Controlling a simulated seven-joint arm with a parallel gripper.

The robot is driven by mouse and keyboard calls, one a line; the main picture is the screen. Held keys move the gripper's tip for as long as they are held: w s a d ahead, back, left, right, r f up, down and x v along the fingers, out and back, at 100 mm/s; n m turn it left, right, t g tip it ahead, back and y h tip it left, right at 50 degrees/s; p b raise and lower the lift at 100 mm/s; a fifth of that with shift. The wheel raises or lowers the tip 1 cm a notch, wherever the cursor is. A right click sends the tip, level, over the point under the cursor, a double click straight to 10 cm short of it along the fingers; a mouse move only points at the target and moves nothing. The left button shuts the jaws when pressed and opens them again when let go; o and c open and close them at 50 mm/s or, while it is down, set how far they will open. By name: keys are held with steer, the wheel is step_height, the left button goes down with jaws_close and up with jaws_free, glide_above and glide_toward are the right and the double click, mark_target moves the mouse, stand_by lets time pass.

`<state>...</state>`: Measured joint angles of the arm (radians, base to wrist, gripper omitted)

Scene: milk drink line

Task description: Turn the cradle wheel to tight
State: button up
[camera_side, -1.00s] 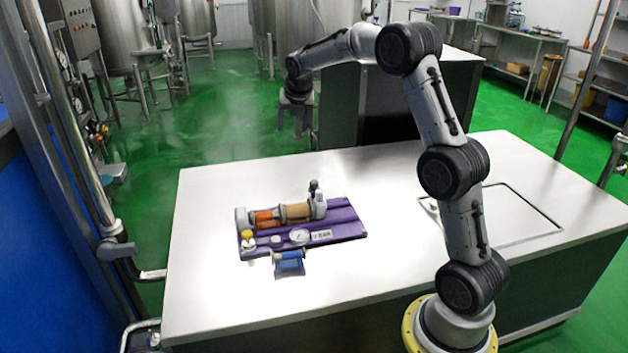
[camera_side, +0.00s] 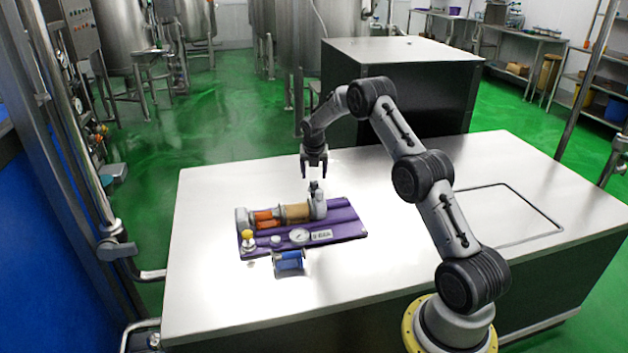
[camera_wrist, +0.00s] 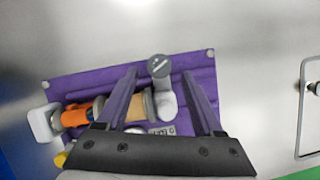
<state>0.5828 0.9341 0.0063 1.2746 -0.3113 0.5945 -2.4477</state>
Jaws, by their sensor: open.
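The cradle (camera_side: 345,222) is a purple base on the white table. It holds a tan cylinder (camera_side: 296,213) and orange parts (camera_side: 267,217) between grey end blocks. A small dark grey knob, which looks like the wheel (camera_side: 316,187), stands on top of the right end block; in the wrist view it is a round grey disc (camera_wrist: 159,66) with a light bar across it. My gripper (camera_side: 314,174) is open and points down just above the knob. In the wrist view the fingers (camera_wrist: 160,68) lie on either side of the knob's line. Contact is not visible.
A round gauge (camera_side: 300,236), a label, and a yellow knob (camera_side: 248,236) sit along the cradle's front. A blue cylinder in a small holder (camera_side: 289,262) stands in front. The table right of the cradle is clear up to a rectangular outline (camera_side: 500,215).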

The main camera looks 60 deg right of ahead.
mark_target(314, 182)
steer(key=shift+x, duration=2)
jaws_close()
